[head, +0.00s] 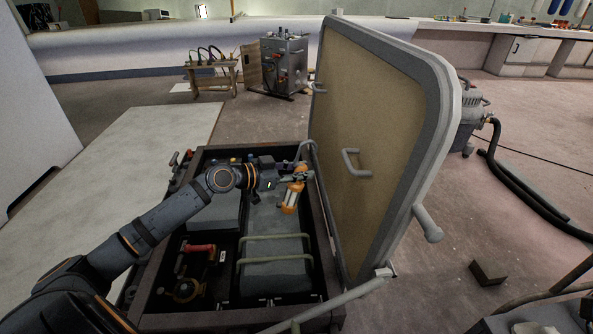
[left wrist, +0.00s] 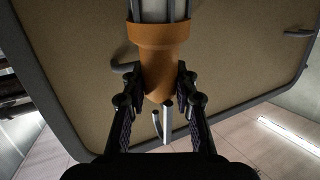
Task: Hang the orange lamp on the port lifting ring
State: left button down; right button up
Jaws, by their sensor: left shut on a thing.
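The orange lamp (head: 291,201) hangs from my left gripper (head: 295,178) above the open locker, close to the raised lid (head: 380,130). In the left wrist view the fingers of my left gripper (left wrist: 160,88) close on both sides of the orange end of the lamp (left wrist: 160,45). A grey U-shaped ring (head: 352,164) sits on the lid's tan inner face, right of the lamp, and another ring (head: 320,89) is farther along. I cannot tell which one is the port ring. The lamp appears apart from both. My right gripper is out of view.
The locker's dark rim (head: 165,262) surrounds grey boxes, pale rails and a red-handled item (head: 200,249). The lid stands as a wall at the right. A small block (head: 488,272) lies on the floor. A metal cabinet (head: 285,65) stands behind.

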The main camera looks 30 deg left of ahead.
pick_arm(q)
jog(key=w+d+f+b, duration=0.2)
jog(key=w+d+f, duration=0.4)
jog(key=d, duration=0.3)
jog(key=shift+w+d+f+b, duration=0.2)
jog(key=shift+w+d+b, duration=0.05)
jog(key=shift+d+b, duration=0.05)
dwell(0.7)
jog(key=shift+c, duration=1.7)
grip_release()
jog(key=shift+f, duration=0.1)
jog(key=shift+s+a, duration=0.1)
